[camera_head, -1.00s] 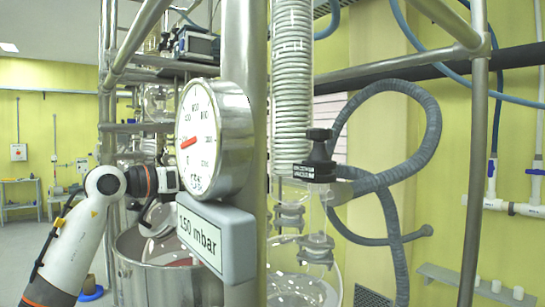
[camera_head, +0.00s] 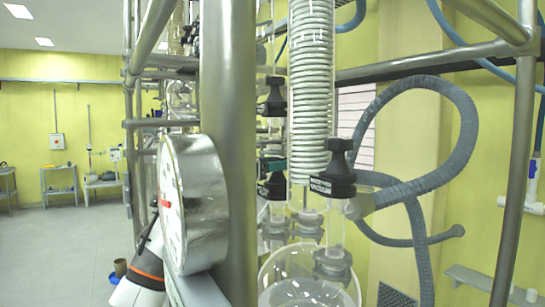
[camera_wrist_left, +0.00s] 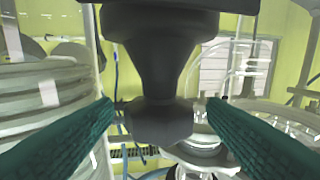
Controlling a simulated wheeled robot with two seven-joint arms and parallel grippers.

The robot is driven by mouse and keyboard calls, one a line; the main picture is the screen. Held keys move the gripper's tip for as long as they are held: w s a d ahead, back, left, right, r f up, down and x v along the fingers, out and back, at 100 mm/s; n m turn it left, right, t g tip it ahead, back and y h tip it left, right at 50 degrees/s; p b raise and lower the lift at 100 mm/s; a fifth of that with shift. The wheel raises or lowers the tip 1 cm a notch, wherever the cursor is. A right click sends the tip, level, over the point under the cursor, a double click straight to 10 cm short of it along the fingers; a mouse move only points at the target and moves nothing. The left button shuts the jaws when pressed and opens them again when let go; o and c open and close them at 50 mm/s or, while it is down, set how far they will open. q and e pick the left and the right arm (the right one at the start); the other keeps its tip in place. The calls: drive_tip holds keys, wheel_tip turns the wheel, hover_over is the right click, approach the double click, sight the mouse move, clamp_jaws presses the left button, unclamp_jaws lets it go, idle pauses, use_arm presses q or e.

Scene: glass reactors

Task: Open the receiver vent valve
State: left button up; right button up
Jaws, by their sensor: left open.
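In the left wrist view a black valve knob (camera_wrist_left: 160,60) fills the middle, with a narrow neck and a wider lower end. My left gripper (camera_wrist_left: 160,104) is open, its green ribbed fingers on either side of the lower end, apparently not squeezing it. In the head view a black valve (camera_head: 271,187) shows just right of the steel post, with a small green piece beside its top that looks like a fingertip. Another black valve with white lettering (camera_head: 333,180) is closer, and one more (camera_head: 271,96) sits higher. I cannot read which is the receiver vent. My right gripper is out of view.
A round gauge (camera_head: 191,205) and thick steel post (camera_head: 229,130) hide most of my left forearm. A glass coil column (camera_head: 311,90), glass vessel (camera_head: 310,275) and looping grey hose (camera_head: 455,110) crowd the right. Open floor (camera_head: 60,250) lies left.

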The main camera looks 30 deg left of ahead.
use_arm(q)
drive_tip(key=shift+w+d, duration=0.15)
drive_tip(key=shift+w, duration=0.2)
drive_tip(key=shift+c, duration=0.8)
drive_tip(key=c, duration=0.8)
drive_tip(key=shift+s+d+f+n+t+y+b, duration=0.1)
drive_tip(key=shift+n+t+y+b, duration=0.25)
drive_tip(key=shift+n+y, duration=0.4)
drive_tip(key=shift+d+f+n+t+y+b, duration=0.1)
drive_tip(key=shift+n+t+y+b, duration=0.25)
drive_tip(key=shift+y, duration=0.7)
drive_tip(key=shift+c, duration=0.2)
drive_tip(key=n+y+b, duration=0.2)
drive_tip(key=y, duration=0.1)
drive_tip(key=shift+d, duration=0.15)
drive_tip(key=shift+r+n+y, duration=0.15)
drive_tip(key=shift+n+y, duration=0.15)
drive_tip(key=shift+y, duration=0.1)
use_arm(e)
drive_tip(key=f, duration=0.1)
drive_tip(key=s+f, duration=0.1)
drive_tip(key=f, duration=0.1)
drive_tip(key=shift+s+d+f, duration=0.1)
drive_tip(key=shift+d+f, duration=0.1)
